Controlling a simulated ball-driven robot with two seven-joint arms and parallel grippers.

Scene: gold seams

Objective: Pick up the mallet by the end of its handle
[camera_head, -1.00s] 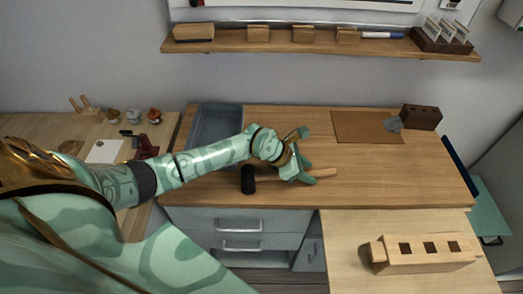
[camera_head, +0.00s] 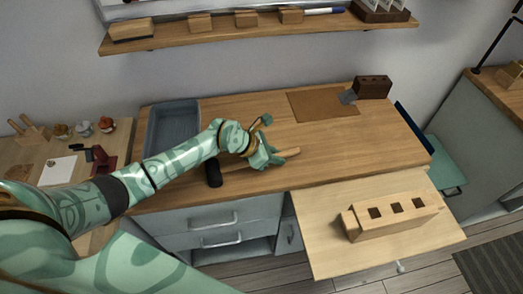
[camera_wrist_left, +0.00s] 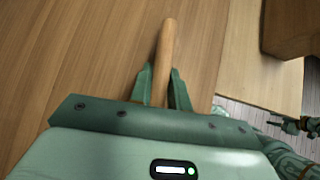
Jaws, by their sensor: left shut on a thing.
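The mallet lies on the wooden worktop, with its black head (camera_head: 213,173) at the left and its pale wooden handle (camera_head: 289,153) pointing right. My left gripper (camera_head: 270,156) is at the handle, well away from the head. In the left wrist view the handle (camera_wrist_left: 165,45) runs up between the two green fingers, and the left gripper (camera_wrist_left: 162,88) is shut on it. The handle's free end sticks out beyond the fingertips. The head is out of the wrist view. Part of my right gripper (camera_wrist_left: 290,123) shows small at the wrist view's right edge; its jaws are unclear.
A grey tray (camera_head: 150,130) is set at the worktop's back left. A brown mat (camera_head: 322,103) and a dark holed block (camera_head: 373,87) are at the back right. A wooden block with square holes (camera_head: 395,216) lies on a lower pale board in front. The worktop right of the handle is clear.

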